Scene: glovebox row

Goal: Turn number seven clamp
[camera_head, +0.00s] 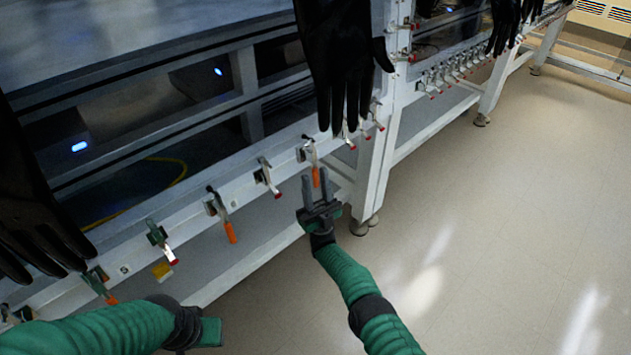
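One clamp with an orange handle (316,177) hangs down just below the black glove. My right gripper (316,178) is open, its two grey fingers pointing up at the rail. The orange handle tip shows between its fingertips, with gaps on both sides; whether they touch cannot be told. Other clamps are a red-tipped one (267,177), an orange-handled one (221,212) and a red-tipped one (161,241). My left gripper (205,331) is low at the left, its fingers not clear.
Black gloves hang above the rail, one in the middle (340,60) and one at the left (30,220). A white frame leg (374,175) stands right of my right gripper. More red-tipped clamps (455,70) line the far rail. The floor (500,220) at the right is clear.

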